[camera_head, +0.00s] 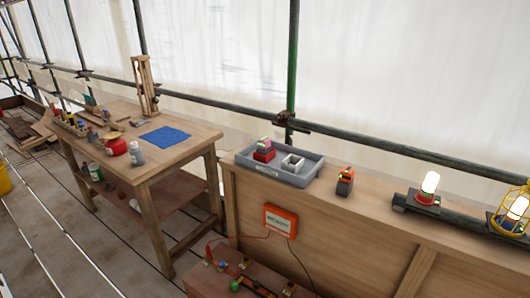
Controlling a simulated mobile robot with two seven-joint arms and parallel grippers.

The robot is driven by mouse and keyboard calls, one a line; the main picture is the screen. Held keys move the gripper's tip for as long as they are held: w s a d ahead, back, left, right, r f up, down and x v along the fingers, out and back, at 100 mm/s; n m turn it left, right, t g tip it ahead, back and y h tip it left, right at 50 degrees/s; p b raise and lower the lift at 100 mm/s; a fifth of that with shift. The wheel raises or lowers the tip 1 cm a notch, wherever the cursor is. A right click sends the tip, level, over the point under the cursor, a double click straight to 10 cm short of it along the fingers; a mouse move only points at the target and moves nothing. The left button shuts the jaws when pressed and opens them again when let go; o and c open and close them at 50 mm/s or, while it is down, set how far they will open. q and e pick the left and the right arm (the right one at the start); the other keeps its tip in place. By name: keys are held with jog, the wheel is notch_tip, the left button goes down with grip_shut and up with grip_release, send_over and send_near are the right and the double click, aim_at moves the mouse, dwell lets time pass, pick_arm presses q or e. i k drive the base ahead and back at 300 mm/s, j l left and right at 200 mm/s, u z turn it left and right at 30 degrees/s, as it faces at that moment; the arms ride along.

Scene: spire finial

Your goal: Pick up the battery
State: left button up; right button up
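A small orange and dark block (344,182) with green on top stands on the wooden counter, just right of the grey tray; it may be a battery. A red block (264,154) with a pink and green top sits in the left part of the grey tray (300,178). It also looks like a possible battery; I cannot tell which is meant. An empty-looking white square holder (293,162) is in the tray beside it. Neither of my grippers is in view.
An orange box (281,220) with wires is on the counter's front, above a low wooden box (235,281). Lit lamps (429,184) stand at the right. A workbench (150,165) with a blue cloth (166,137) and bottles is at the left. A rail runs behind.

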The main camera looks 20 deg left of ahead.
aim_at(264, 144)
jog(key=j+z, duration=0.15)
jog(key=z, duration=0.65)
jog(key=j+z, duration=0.75)
jog(key=k+j+z, duration=0.1)
jog(key=j, duration=0.2)
jog(key=k+j+z, duration=0.1)
jog(key=j, duration=0.2)
jog(key=k+j+z, duration=0.15)
jog(key=j, duration=0.15)
jog(key=k+j, duration=0.15)
jog(key=j, duration=0.25)
jog(key=k+j, duration=0.15)
jog(key=j, duration=0.2)
jog(key=k+j, duration=0.15)
jog(key=j, duration=0.25)
jog(key=k+j, duration=0.15)
jog(key=j, duration=0.2)
jog(key=z, duration=0.05)
